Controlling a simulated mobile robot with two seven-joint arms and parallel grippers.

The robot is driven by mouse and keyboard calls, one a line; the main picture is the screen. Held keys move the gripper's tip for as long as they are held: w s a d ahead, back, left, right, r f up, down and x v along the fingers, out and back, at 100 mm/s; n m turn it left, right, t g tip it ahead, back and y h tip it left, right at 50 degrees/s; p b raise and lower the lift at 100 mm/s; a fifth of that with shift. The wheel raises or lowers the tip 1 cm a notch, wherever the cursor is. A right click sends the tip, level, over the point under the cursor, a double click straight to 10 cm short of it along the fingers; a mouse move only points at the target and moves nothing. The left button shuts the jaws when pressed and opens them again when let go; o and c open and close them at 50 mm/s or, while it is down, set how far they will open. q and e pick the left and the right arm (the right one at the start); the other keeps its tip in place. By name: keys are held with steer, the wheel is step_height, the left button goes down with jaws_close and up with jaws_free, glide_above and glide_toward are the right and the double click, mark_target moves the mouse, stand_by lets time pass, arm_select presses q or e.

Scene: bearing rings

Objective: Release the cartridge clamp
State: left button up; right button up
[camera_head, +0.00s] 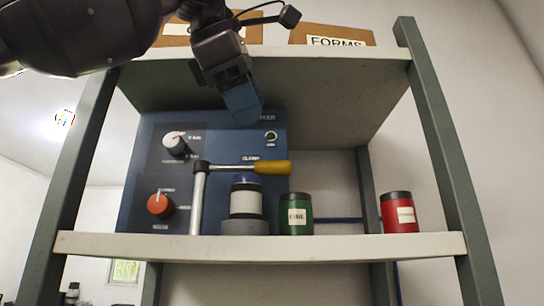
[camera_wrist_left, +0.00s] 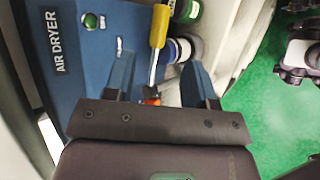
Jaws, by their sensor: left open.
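The clamp is a lever with a yellow handle (camera_head: 272,167) on a grey upright post (camera_head: 198,200). Its bar lies level across the dark-blue top of the white cartridge (camera_head: 246,203), which stands upright on a grey base (camera_head: 245,227). My left gripper (camera_head: 243,104) is above the handle, apart from it, its blue fingers pointing down. In the left wrist view the gripper (camera_wrist_left: 156,62) is open, with the yellow handle (camera_wrist_left: 159,26) beyond the fingers and the metal bar showing between them. The cartridge (camera_wrist_left: 180,48) is partly hidden behind the right finger. I do not make out my right gripper.
The blue air dryer panel (camera_head: 140,205) stands behind, with a white-topped knob (camera_head: 175,143) and a red knob (camera_head: 160,204). A green jar (camera_head: 296,214) stands right of the cartridge, a red jar (camera_head: 399,212) farther right. The upper shelf (camera_head: 330,75) hangs over the space.

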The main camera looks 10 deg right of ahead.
mark_target(242, 168)
arm_select(q)
steer(key=x, duration=0.8)
steer(key=shift+w+d+f, duration=0.2)
jaws_close()
